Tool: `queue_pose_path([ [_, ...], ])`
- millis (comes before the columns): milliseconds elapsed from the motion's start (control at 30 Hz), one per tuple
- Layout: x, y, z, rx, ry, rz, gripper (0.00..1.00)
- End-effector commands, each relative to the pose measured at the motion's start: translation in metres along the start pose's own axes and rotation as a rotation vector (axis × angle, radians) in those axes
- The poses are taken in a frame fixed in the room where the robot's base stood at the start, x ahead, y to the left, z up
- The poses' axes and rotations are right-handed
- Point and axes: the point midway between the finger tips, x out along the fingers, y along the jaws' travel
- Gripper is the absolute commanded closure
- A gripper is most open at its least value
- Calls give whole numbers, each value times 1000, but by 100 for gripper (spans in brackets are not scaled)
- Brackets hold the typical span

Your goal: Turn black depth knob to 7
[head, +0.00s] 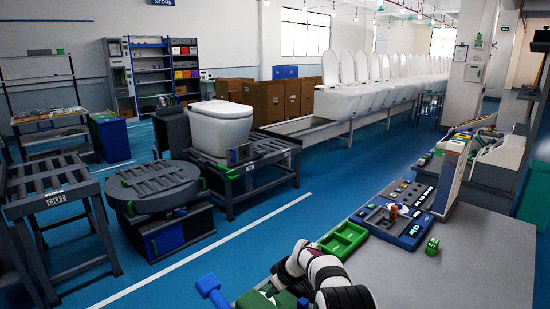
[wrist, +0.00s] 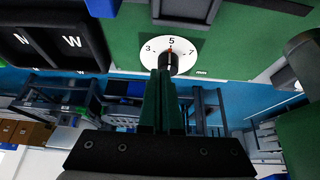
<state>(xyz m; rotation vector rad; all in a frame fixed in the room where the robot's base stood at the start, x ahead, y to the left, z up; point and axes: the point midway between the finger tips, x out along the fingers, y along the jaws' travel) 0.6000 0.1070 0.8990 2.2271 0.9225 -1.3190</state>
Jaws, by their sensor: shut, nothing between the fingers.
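The black depth knob (wrist: 173,62) shows at the top middle of the wrist view, on a white round dial (wrist: 147,56) marked 3, 5 and 7. A small red mark on the knob lines up with the 5. The dial sits on a green panel (wrist: 225,45). My gripper (wrist: 164,74) is shut, its two dark green fingers together. Their tips reach to the knob's near edge and partly cover it; I cannot tell whether they touch it. In the head view my arm is at the bottom middle, and I cannot make out the knob there.
In the head view a green tray (head: 343,240), a blue control board (head: 395,225) and a small green object (head: 432,246) sit on the grey table (head: 450,280), whose front right is clear.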

Motion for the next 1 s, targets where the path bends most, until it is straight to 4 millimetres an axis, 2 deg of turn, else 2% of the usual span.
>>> queue_pose_path([
  [100, 16, 0, 9, 1, -2, -1, 100],
  [300, 30, 0, 16, 0, -1, -1, 100],
  [1000, 32, -2, 14, 1, -1, -1, 100],
])
